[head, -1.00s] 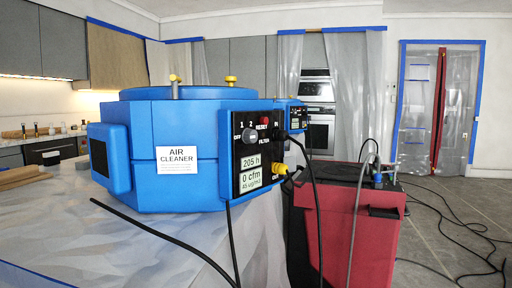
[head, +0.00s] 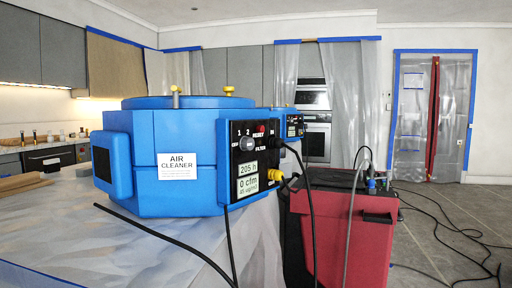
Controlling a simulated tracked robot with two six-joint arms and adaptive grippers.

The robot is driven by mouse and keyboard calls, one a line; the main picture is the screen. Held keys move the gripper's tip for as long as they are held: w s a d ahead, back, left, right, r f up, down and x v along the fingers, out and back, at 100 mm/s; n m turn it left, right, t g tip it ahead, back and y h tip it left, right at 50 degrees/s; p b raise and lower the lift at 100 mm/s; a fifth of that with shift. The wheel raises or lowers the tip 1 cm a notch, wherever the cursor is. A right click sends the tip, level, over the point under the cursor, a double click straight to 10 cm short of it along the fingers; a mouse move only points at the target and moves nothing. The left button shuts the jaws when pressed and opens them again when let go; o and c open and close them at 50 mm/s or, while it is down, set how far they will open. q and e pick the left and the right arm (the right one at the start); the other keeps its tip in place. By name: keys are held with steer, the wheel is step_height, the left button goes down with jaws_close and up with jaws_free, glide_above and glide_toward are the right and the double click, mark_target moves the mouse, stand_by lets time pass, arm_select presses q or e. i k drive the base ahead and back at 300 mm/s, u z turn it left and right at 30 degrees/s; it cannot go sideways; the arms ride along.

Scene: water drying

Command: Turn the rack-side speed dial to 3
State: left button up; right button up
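A blue air cleaner (head: 150,130) stands on the plastic-covered surface at the left. Its black side panel carries a grey speed dial (head: 247,144), with OFF, 1 and 2 marked around it; I cannot tell exactly where the dial points. The panel display (head: 247,179) reads 205 h and 0 cfm. A second blue air cleaner (head: 284,116) shows partly behind the first, with its own black panel (head: 294,126); any dial there is too small to read. I cannot tell which dial is the rack-side one. Neither of my grippers is in view.
A red box-like unit (head: 340,235) with a dark top stands right of the cleaner, with a hose and cables hanging over it. Black cables (head: 465,235) lie on the tiled floor at the right. A plastic-sheeted doorway (head: 433,115) is at the back right.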

mark_target(245, 143)
steer(key=z, duration=0.1)
steer(key=k, duration=0.4)
steer(key=z, duration=1)
steer(key=k, duration=1)
steer(key=u, duration=1.1)
steer(key=i, duration=1.7)
steer(key=u, duration=0.05)
